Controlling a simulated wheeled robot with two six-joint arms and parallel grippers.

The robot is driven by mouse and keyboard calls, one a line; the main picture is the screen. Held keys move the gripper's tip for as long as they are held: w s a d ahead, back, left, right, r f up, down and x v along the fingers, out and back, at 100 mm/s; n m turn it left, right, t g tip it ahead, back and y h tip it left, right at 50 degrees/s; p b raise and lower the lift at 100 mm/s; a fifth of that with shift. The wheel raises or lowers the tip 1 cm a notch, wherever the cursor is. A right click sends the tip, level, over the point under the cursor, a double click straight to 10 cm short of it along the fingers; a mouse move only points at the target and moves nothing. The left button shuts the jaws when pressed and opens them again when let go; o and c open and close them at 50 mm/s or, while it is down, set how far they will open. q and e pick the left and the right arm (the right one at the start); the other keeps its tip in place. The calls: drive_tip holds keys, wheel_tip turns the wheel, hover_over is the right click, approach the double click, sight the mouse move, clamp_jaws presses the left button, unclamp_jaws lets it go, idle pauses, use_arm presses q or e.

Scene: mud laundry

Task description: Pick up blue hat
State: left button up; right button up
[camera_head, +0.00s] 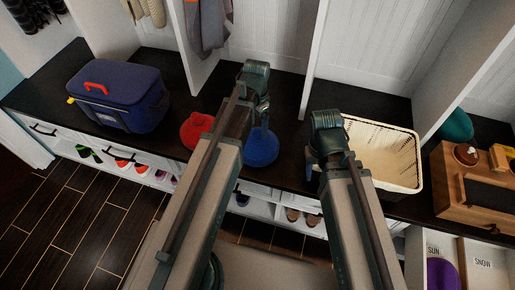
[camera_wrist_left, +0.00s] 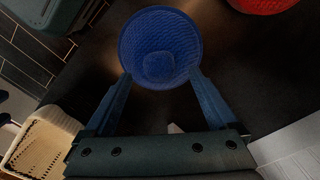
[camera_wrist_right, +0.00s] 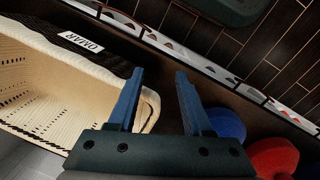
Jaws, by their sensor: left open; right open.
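The blue hat (camera_head: 262,148) rests on the dark bench top in the head view, partly hidden by my left arm. In the left wrist view the blue hat (camera_wrist_left: 160,45) appears round with a domed middle, just beyond and between the fingertips of my left gripper (camera_wrist_left: 160,77). That gripper (camera_head: 256,88) is open and holds nothing. My right gripper (camera_head: 328,140) is open and empty near the basket's left edge. In the right wrist view, my right gripper (camera_wrist_right: 160,72) has the blue hat (camera_wrist_right: 228,124) to its right.
A red hat (camera_head: 196,130) lies left of the blue one. A cream basket (camera_head: 410,183) stands on the right, beside my right gripper. A blue cooler (camera_head: 118,98) is on the left. White dividers (camera_head: 309,60) rise behind. Shoes sit in cubbies below the bench.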

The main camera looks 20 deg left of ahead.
sight(258, 130)
use_arm(q)
drive_tip(key=shift+f, duration=0.1)
drive_tip(key=f+b, duration=0.5)
drive_tip(key=shift+w+d, duration=0.15)
drive_tip(key=shift+w, duration=0.05)
clamp_jaws()
idle(0.5)
